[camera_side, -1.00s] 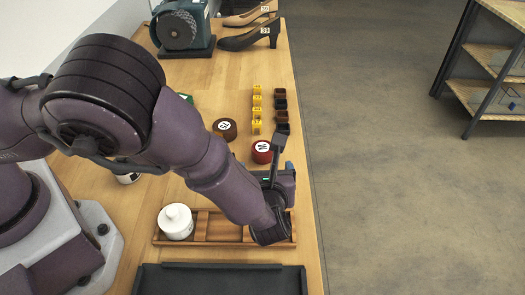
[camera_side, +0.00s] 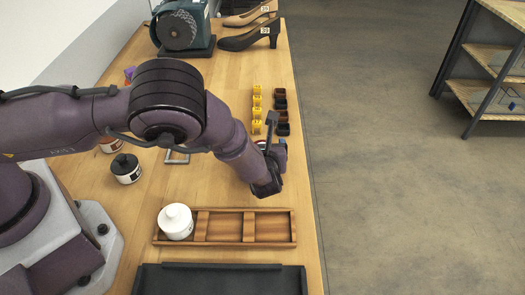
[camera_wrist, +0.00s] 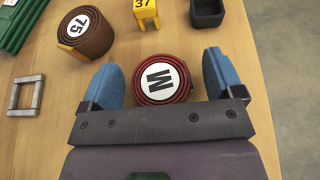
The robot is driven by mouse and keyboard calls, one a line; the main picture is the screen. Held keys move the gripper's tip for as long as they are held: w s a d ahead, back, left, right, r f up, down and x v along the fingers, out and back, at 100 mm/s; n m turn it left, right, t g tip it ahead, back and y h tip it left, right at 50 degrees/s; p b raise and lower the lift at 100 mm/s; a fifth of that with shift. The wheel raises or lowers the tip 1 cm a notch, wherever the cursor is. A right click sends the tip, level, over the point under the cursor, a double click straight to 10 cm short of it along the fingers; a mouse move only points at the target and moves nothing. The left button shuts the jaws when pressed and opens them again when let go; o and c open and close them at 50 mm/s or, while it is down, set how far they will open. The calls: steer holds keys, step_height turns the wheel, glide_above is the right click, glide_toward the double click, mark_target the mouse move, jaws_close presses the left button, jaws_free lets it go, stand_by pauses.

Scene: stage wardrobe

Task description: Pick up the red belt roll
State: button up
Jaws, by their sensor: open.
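A brown belt roll (camera_wrist: 86,34) marked 75 lies close by, with a yellow numbered block (camera_wrist: 146,14) and a dark open box (camera_wrist: 207,12) beyond. A grey square frame (camera_wrist: 25,94) is at left. A wooden tray (camera_side: 222,227) with a white jar (camera_side: 175,222) is nearer the camera.

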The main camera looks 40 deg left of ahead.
steer(key=c, duration=1.1)
steer(key=shift+o, duration=0.2)
steer(key=shift+r, duration=0.15)
